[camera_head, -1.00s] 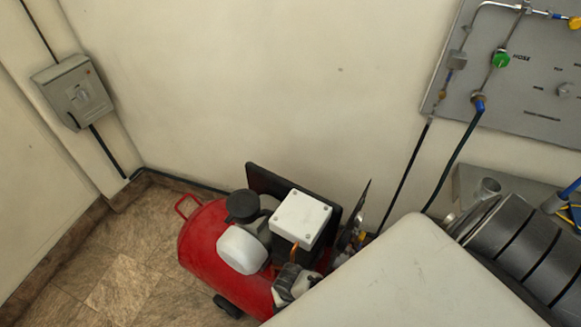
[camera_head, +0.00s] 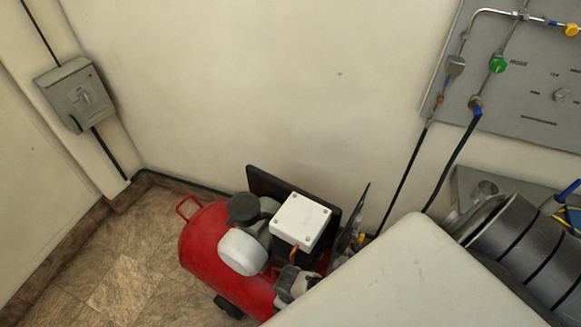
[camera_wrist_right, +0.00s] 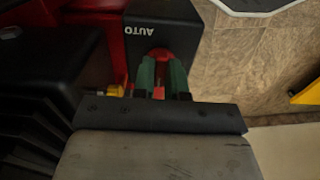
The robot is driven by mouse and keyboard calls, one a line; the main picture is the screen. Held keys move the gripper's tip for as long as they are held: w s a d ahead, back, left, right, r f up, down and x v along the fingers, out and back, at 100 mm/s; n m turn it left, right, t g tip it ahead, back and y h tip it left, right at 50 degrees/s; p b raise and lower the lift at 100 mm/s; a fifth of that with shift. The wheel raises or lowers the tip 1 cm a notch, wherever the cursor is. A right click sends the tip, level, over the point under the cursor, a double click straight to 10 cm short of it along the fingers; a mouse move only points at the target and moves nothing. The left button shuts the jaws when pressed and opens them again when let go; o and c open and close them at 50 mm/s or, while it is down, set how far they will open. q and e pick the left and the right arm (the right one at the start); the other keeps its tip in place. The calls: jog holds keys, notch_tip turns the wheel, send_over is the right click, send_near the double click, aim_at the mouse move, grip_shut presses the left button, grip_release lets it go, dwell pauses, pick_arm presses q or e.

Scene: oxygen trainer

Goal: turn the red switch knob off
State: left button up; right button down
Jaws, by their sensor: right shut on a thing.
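In the right wrist view, a black switch box (camera_wrist_right: 165,22) with an upside-down "AUTO" label stands at the top. The red switch knob (camera_wrist_right: 160,54) shows at its lower edge, mostly covered by my fingers. My right gripper (camera_wrist_right: 163,76) has its green fingertips on either side of the knob, shut on it. The knob's exact angle cannot be told. In the head view, the knob and my right gripper are hidden. The red compressor (camera_head: 205,252) stands on the floor there. My left gripper is not in view.
A grey wall switch box (camera_head: 75,92) hangs at the left in the head view. A grey panel (camera_head: 535,95) with pipes and a green knob (camera_head: 497,65) is on the wall at the right. Tiled floor (camera_head: 120,285) is clear left of the compressor.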

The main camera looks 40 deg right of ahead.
jog(key=shift+s, duration=0.1)
dwell(0.4)
jog(key=c, duration=1.2)
grip_release()
jog(key=shift+o, duration=0.2)
jog(key=shift+r, duration=0.1)
jog(key=shift+r, duration=0.3)
notch_tip(320, 180, up, 10)
jog(key=p, duration=0.2)
